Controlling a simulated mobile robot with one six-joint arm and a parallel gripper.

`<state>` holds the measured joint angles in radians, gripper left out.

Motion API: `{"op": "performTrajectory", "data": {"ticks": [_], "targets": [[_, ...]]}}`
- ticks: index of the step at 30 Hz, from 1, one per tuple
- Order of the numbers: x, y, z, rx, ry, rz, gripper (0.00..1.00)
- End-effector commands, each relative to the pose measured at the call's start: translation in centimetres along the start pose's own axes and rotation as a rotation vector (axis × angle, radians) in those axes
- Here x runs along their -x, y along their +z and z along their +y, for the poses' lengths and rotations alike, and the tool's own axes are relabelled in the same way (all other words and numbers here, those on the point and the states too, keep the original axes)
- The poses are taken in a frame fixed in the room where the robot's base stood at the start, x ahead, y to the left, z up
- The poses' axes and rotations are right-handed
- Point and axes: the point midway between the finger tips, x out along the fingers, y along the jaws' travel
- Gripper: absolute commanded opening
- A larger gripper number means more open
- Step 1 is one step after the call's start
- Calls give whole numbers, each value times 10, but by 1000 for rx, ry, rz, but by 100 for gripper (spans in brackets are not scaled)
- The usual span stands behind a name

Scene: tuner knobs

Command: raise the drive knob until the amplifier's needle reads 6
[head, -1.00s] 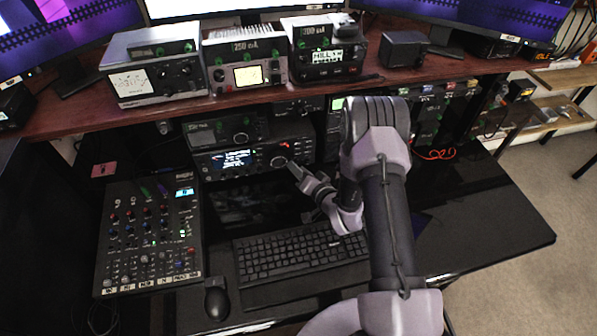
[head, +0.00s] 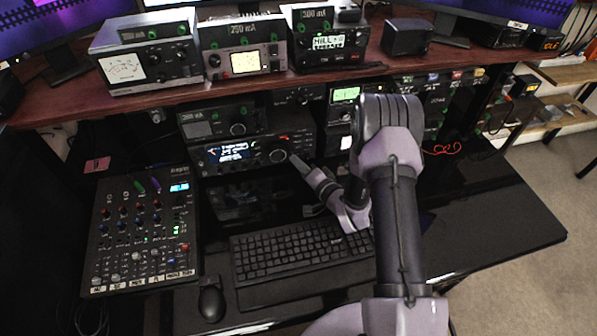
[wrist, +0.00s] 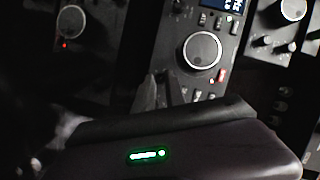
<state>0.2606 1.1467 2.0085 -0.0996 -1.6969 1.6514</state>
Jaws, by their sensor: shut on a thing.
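My gripper (head: 293,158) reaches the lower right part of the radio's front (head: 245,151), beside its large round tuning knob (head: 278,155). In the wrist view my gripper's fingers (wrist: 157,90) are close together below the large silver-ringed knob (wrist: 202,51). They are shut on a small knob, taken to be the drive knob, which they hide. A silver box with a white needle meter (head: 123,67) stands at the left of the shelf. Another box has a lit yellow meter (head: 244,62). I cannot tell which is the amplifier, and the needle readings are too small to read.
A mixer (head: 143,235) lies at the left of the desk. A keyboard (head: 300,255) and a mouse (head: 212,303) lie in front of the radio. The shelf (head: 180,103) overhangs the radio. The desk's right side is clear.

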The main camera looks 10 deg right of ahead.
Motion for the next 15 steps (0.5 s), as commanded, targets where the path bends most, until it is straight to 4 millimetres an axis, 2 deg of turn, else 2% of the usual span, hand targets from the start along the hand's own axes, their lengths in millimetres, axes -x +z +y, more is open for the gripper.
{"op": "performTrajectory", "data": {"ticks": [1,12,13,15], "targets": [[-1,2,6,-33,-14,2,0],[0,0,0,-86,-32,0,0],[0,0,0,-86,-32,0,21],[0,0,0,-85,-32,0,35]]}}
